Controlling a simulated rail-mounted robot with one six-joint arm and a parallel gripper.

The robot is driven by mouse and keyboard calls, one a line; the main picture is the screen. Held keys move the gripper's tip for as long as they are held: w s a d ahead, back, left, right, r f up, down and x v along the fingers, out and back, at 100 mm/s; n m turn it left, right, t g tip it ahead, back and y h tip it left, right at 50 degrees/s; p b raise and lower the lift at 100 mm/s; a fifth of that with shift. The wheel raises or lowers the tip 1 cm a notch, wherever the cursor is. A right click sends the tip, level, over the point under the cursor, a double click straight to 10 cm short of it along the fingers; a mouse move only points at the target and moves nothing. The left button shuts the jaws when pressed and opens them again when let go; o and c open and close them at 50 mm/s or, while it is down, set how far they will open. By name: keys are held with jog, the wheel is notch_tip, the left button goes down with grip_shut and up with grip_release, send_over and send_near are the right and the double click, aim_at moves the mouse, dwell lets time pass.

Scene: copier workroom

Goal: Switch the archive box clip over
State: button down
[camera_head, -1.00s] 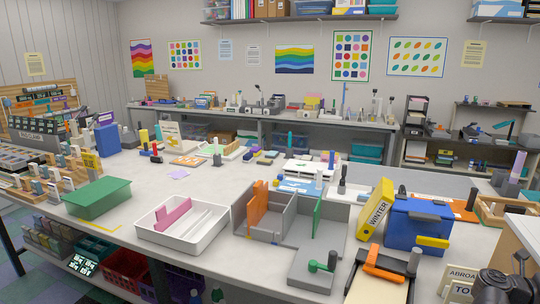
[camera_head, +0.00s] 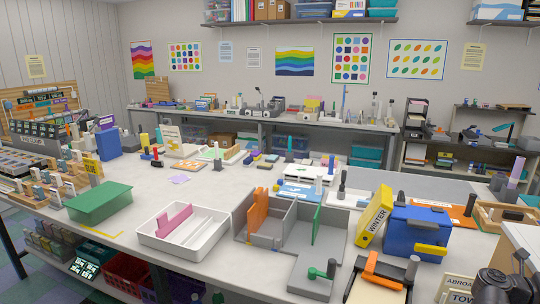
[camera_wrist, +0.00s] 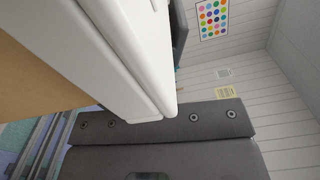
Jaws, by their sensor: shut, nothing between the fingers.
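A blue box (camera_head: 403,226) with a dark grey piece on its top stands at the right of the near table in the head view. A yellow bar (camera_head: 430,250) that looks like its clip lies across the lower right of its front, roughly level. Its exact fastening is too small to tell. In the wrist view my gripper (camera_wrist: 168,113) shows as two long white fingers, shut against each other with nothing between them. The box and clip are not recognisable there.
A yellow WINTER binder (camera_head: 375,217) leans beside the box's left. An orange-and-black frame (camera_head: 380,270) lies in front. A grey divided tray (camera_head: 327,235), white tray (camera_head: 188,242) and green box (camera_head: 98,203) stand further left. A dark grey bolted panel (camera_wrist: 165,133) fills the lower wrist view.

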jog(key=v, duration=0.6)
jog(key=shift+w+r+p, duration=0.15)
jog(key=shift+r+p, duration=0.15)
jog(key=shift+r, duration=0.1)
dwell(0.3)
